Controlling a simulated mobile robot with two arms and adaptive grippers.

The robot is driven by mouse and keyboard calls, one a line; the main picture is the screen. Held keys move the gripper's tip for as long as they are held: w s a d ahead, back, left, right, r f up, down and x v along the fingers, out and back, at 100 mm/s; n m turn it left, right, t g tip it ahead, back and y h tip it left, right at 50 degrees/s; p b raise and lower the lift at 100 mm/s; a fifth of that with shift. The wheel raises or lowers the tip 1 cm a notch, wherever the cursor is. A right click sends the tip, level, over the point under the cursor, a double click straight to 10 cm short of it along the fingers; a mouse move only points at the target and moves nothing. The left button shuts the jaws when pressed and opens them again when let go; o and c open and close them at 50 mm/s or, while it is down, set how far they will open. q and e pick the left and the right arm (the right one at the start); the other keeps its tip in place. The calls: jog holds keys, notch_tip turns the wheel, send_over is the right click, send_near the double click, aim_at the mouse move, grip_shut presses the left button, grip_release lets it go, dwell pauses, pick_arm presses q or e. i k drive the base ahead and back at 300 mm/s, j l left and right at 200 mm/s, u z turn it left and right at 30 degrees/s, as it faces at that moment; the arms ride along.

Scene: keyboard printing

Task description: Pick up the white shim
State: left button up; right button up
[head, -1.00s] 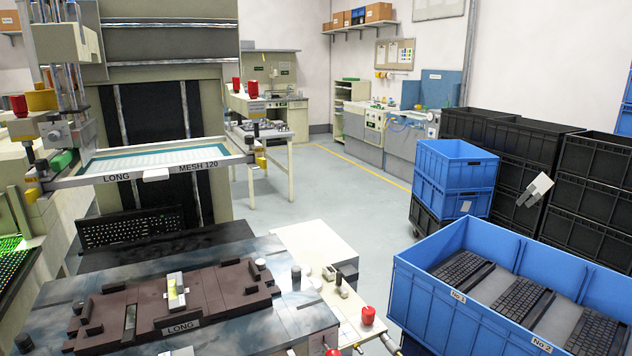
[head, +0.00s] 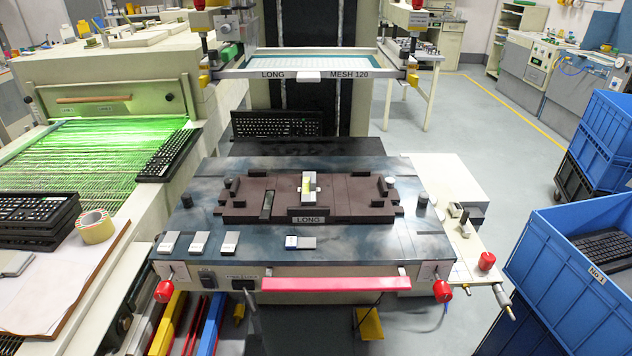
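Three small pale pieces lie in a row on the front left of the dark press table (head: 400,230): a left one (head: 169,242), a middle one (head: 199,242) and a right one (head: 229,242). Another small piece (head: 303,242), pale with some blue and white at its left, lies apart near the front centre. Which of these is the white shim I cannot tell at this size. A brown fixture (head: 350,203) marked LONG sits behind them, with a pale block with a yellow-green middle (head: 309,186) on it. Neither of my grippers is in view.
A screen frame (head: 308,75) marked MESH 120 hangs over the back. A pink-red bar (head: 335,284) runs along the front edge, with red knobs at both ends (head: 164,291). A blue crate (head: 575,250) stands at right; a green-lit conveyor (head: 90,165) is at left.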

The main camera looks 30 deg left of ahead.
aim_at(167, 246)
jog(key=u, duration=1.6)
